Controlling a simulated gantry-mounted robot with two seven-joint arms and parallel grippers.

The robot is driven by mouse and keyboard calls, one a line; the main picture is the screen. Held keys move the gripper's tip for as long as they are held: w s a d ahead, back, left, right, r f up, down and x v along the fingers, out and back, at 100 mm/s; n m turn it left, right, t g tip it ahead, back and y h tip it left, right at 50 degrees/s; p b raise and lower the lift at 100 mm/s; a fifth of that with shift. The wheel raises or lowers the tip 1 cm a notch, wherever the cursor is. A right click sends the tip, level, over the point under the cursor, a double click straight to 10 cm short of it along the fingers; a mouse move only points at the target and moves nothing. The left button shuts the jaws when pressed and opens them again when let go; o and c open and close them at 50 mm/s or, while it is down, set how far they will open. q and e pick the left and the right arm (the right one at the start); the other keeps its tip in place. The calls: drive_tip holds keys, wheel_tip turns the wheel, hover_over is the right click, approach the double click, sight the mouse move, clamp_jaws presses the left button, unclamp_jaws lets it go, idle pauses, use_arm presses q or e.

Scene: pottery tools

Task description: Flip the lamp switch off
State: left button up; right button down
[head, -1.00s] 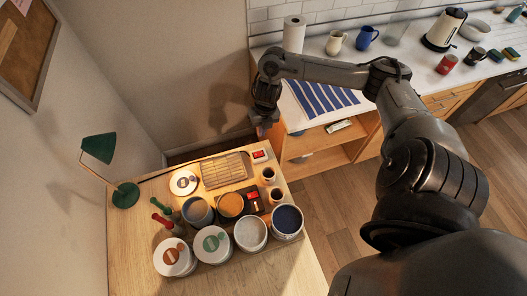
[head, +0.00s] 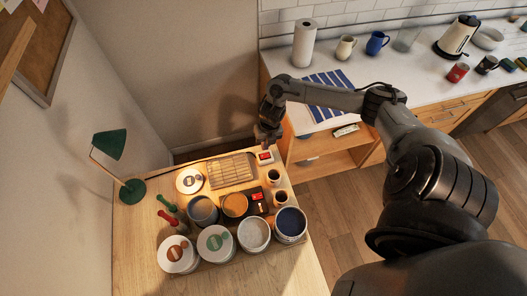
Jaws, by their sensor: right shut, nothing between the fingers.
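The green desk lamp (head: 131,190) stands at the left back of the wooden table, its shade tilted over the tabletop. A small white box with a red switch (head: 265,157) sits at the table's back right corner; a dark cord runs along the back edge between the lamp and this box. The rocker's position is too small to tell. My right gripper (head: 267,141) is shut and empty, pointing down just above and behind the white box. I cannot tell whether it touches. My left gripper is not in view.
A black box with a red part (head: 257,196) sits mid-table near a wire rack (head: 232,169), small dark cups (head: 274,177) and several paint or glaze tubs (head: 254,234). Red-handled tools (head: 167,218) stand at the left. The kitchen counter (head: 400,80) lies behind on the right.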

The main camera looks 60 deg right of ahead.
sight(263, 157)
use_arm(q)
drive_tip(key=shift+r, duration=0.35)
use_arm(e)
drive_tip(key=shift+w+a+f, duration=0.15)
drive_tip(key=shift+f, duration=1.45)
drive_tip(key=shift+w+a+f, duration=0.1)
drive_tip(key=shift+f, duration=1.45)
